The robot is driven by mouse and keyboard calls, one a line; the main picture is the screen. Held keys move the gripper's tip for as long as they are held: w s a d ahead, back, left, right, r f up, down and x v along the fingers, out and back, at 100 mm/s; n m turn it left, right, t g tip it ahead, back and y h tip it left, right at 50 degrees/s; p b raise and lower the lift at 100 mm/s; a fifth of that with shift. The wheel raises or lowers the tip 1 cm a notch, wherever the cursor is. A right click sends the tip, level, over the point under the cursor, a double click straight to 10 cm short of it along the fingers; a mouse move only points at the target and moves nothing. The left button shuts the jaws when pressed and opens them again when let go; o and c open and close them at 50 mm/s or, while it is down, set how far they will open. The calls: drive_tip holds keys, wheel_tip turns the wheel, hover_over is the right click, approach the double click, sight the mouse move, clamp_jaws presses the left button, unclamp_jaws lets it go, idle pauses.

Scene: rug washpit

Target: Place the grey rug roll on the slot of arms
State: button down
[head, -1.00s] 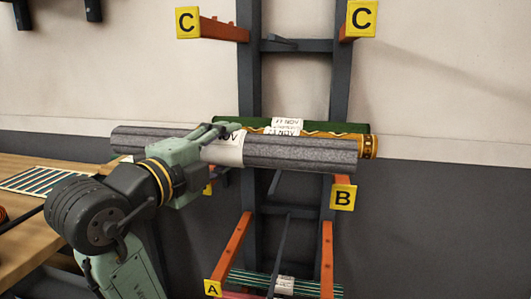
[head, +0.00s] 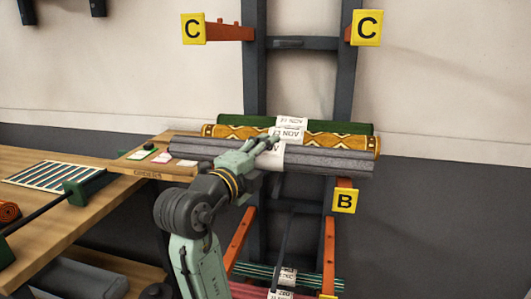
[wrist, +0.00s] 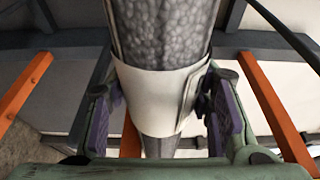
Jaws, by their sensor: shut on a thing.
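The grey rug roll (head: 325,160) lies level across the front of the rack at the height of the B arms, with a white paper band around its middle. My gripper (head: 266,146) is shut on it at that band; the wrist view shows a finger on each side of the band (wrist: 160,98). Behind the roll, a gold patterned roll (head: 345,145) and a green roll (head: 345,128) lie at the B level. The B tag (head: 344,201) shows just below the roll's right part. The roll hides most of the B arms, so I cannot tell whether it touches them.
Empty C arms (head: 230,32) are above. Lower arms (head: 240,240) hold a green striped roll (head: 245,270) and a red roll. A wooden table (head: 90,165) with an orders board (head: 160,171) stands at left, near the grey roll's left end.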

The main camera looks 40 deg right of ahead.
drive_tip(key=shift+f, duration=0.15)
drive_tip(key=c, duration=0.8)
unclamp_jaws()
